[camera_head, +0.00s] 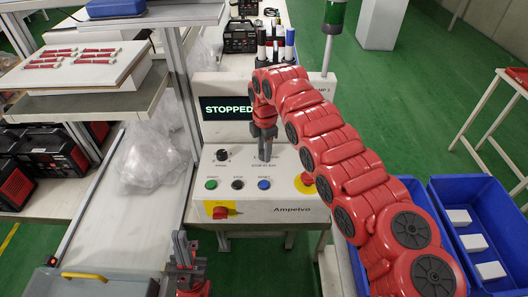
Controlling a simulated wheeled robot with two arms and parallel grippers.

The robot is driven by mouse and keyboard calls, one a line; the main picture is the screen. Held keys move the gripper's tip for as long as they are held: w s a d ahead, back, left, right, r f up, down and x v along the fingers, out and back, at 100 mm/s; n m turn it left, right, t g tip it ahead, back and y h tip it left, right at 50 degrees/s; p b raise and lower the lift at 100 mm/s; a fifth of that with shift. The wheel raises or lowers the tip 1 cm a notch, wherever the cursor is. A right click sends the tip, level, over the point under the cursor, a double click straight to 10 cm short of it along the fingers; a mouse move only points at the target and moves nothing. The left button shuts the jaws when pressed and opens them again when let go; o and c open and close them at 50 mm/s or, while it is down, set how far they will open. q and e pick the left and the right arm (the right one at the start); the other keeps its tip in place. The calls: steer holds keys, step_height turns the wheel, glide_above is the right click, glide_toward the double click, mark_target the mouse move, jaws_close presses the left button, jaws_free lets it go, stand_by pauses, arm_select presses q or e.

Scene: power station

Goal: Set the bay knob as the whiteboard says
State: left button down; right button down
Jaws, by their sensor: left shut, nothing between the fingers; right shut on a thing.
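A light grey control panel (290,188) marked "Ampelvo" stands in the middle, with a screen (226,108) reading "STOPPED". My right gripper (265,152) points down onto the panel, above small lettering that seems to read "STOP AT BAY". It is shut on the bay knob, which the fingers mostly hide; its setting cannot be read. A black knob (222,155) on the left of the panel is uncovered. My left gripper (181,243) is shut and empty, low in front of the panel's left side. No whiteboard text is in view.
Below the knobs are green (211,184), black (237,184) and blue (264,184) buttons. A red switch on a yellow plate (220,211) is at the lower left. A conveyor (130,225) runs at left. A blue crate (460,215) with white boxes stands at right.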

stand_by(0.4)
steer(key=shift+c, duration=2.2)
jaws_free()
steer(key=shift+r, duration=0.1)
steer(key=shift+r, duration=0.35)
step_height(320, 180, up, 16)
steer(key=shift+s+d+r+p, duration=0.2)
steer(key=shift+s+d+p, duration=0.05)
steer(key=shift+s+p, duration=0.2)
